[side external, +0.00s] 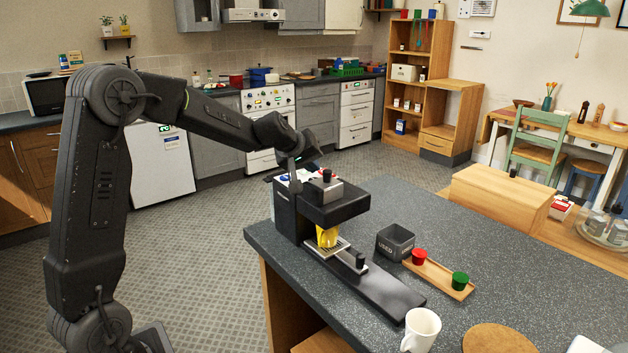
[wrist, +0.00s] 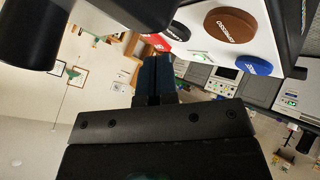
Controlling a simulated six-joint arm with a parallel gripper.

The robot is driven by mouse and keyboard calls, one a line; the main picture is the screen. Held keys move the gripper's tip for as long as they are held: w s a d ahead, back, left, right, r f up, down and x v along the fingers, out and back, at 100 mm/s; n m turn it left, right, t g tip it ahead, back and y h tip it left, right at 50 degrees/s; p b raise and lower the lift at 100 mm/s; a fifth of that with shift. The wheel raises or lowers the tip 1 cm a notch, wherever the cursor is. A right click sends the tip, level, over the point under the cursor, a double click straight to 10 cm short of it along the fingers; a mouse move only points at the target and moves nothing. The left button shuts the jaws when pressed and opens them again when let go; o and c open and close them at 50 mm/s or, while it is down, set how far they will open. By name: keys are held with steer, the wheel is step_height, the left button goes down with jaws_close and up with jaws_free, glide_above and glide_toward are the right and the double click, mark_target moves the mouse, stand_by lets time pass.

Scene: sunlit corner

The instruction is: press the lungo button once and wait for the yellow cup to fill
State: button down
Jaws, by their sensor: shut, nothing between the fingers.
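A dark coffee machine (side external: 335,207) stands on the grey counter. The yellow cup (side external: 327,237) is upright on its drip grate under the spout; its contents are hidden. The wrist view shows a white button panel (wrist: 205,43) with a brown button (wrist: 230,25) lettered like "espresso", a blue button (wrist: 254,66), a red button (wrist: 154,42) and a dark button (wrist: 175,31). I cannot read which is lungo. My gripper (wrist: 155,65) is shut and empty, its tips near the red and dark buttons; contact cannot be told.
A grey bin marked "USED" (side external: 395,242) stands right of the machine. A wooden tray (side external: 440,276) holds a red capsule (side external: 419,257) and a green capsule (side external: 460,280). A white mug (side external: 421,330) stands near the front edge.

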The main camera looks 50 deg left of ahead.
steer(key=shift+f, duration=0.1)
steer(key=shift+f, duration=0.3)
steer(key=shift+f, duration=0.35)
stand_by(0.8)
steer(key=shift+r, duration=0.75)
steer(key=shift+r, duration=2.55)
